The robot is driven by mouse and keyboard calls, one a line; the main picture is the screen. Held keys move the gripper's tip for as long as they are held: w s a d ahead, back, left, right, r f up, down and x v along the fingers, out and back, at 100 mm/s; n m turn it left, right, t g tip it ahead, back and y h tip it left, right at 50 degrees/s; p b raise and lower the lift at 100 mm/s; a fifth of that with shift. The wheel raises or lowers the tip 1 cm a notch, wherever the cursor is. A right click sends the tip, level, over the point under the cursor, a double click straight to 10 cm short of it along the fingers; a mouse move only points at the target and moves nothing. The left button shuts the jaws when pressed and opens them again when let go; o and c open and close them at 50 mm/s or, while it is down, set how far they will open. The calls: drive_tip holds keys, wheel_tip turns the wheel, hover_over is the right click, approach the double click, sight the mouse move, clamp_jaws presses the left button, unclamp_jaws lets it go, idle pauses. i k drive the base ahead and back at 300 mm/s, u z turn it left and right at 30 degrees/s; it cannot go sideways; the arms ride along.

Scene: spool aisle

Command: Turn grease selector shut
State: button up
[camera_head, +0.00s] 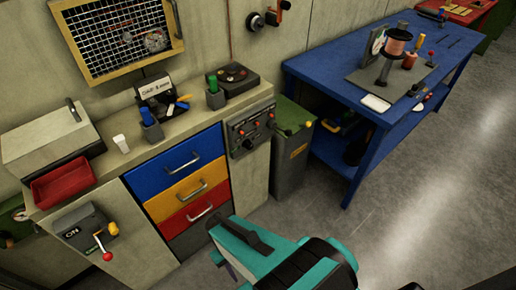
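No label reading grease selector is legible, so I cannot tell for certain which control it is. A grey switch box (84,229) on the cabinet front at lower left reads "ON" and has a pale lever with a red knob (107,256). The lever slants down and to the right. A dark wall-mounted valve or switch (256,22) with an orange-red handle is at the top. My gripper (232,250), teal and black, is at bottom centre in front of the drawers, apart from these controls. Its fingertips are not clear and its opening cannot be judged.
A control panel (247,128) with several knobs is right of the blue, yellow and red drawers (178,163). A green-lidded bin (291,167) stands beside it. A red tray (64,183) overhangs the counter at left. The blue workbench (330,80) is at right; floor before it is clear.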

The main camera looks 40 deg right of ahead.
sight(247, 144)
drive_tip(key=z, duration=0.25)
drive_tip(key=k, duration=1.3)
drive_tip(key=u, duration=1)
drive_tip(key=i, duration=1)
drive_tip(key=z, duration=0.05)
